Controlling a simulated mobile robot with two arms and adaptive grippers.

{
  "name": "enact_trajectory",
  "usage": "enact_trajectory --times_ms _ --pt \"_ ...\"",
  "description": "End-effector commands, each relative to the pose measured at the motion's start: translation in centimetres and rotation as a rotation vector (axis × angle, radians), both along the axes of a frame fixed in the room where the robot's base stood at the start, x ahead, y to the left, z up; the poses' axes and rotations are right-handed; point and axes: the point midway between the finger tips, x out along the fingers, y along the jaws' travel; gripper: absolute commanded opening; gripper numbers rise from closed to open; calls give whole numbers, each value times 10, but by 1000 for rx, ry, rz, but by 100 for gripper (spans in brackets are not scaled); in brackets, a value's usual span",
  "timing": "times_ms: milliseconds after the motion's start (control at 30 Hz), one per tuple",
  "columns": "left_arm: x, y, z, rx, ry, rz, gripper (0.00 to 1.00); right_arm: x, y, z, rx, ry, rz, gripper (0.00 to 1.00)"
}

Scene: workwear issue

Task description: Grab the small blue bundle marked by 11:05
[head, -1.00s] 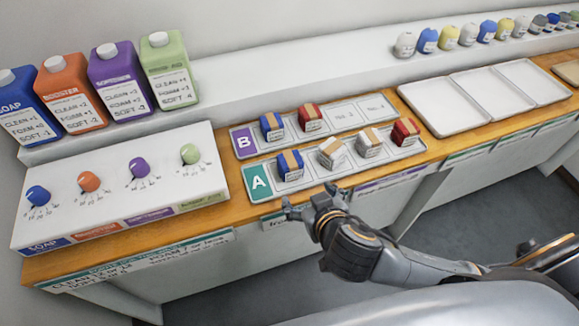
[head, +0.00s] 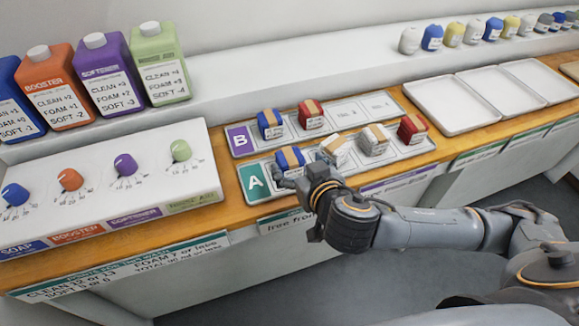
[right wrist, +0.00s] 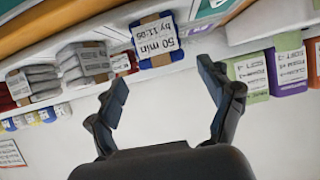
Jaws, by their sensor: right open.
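A small blue bundle (head: 290,157) with a tan band sits at the left end of tray A (head: 427,145), the front tray. In the right wrist view this blue bundle (right wrist: 171,51) shows a label reading "50 min by 11:05". My right gripper (head: 292,179) is at the front edge of tray A, just before the blue bundle, and partly covers its lower front. In the right wrist view my right gripper (right wrist: 163,75) is open and empty, with the bundle ahead, between and beyond the fingertips. My left gripper is not in view.
White bundles (head: 333,149) and a red one (head: 412,128) share tray A. Tray B (head: 240,141) behind holds another blue bundle (head: 270,124) and a red one (head: 310,113). A white dial panel (head: 100,165) stands left. Empty white trays (head: 450,104) lie right.

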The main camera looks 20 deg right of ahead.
Motion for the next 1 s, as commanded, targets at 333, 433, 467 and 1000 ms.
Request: enact_trajectory --times_ms 333,433,467,1000 --pt "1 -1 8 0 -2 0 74 29 6 -22 -1 -1 0 80" --pt "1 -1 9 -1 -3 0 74 41 7 -28 -1 0 0 80" --pt "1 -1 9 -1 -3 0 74 43 7 -29 0 0 0 80" --pt "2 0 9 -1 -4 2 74 46 7 -33 0 1 1 29"
